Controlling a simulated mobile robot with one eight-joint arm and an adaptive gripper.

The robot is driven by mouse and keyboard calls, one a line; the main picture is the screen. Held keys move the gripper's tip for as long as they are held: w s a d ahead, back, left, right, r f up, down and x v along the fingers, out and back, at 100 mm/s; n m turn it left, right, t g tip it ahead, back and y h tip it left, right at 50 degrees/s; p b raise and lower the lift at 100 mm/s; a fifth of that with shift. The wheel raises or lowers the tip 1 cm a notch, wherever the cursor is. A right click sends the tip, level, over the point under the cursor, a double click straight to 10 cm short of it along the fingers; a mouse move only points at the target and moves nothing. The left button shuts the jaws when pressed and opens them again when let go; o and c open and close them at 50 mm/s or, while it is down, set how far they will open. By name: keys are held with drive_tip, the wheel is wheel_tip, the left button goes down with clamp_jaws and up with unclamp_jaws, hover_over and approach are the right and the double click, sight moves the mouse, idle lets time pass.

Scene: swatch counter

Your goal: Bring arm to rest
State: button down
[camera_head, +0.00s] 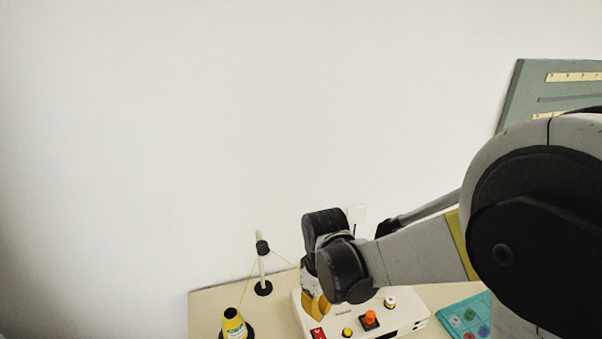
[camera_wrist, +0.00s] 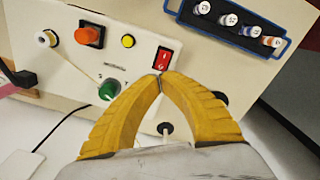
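My gripper (camera_head: 316,306) is low in the head view, over the left part of a white control box (camera_head: 408,317) on a beige counter. In the wrist view its two yellow fingers (camera_wrist: 160,78) curve together and their tips meet, with nothing visible between them. The tips appear just below a red rocker switch (camera_wrist: 162,58); I cannot tell whether they touch the panel. My arm reaches in from the right of the head view, bent, and covers part of the box.
The box carries an orange button (camera_wrist: 89,36), a yellow button (camera_wrist: 128,41) and a green knob (camera_wrist: 109,89). A thin stand (camera_head: 261,268), a yellow cone-shaped thing (camera_head: 234,325) and a teal tray (camera_head: 450,315) are nearby. The space above is clear.

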drive_tip(key=s+d+r+m+t+b, duration=0.7)
drive_tip(key=s+d+m, duration=0.2)
drive_tip(key=s+d, duration=0.2)
drive_tip(key=shift+d+r+b, duration=0.2)
drive_tip(key=shift+d+b, duration=0.2)
drive_tip(key=shift+d, duration=0.8)
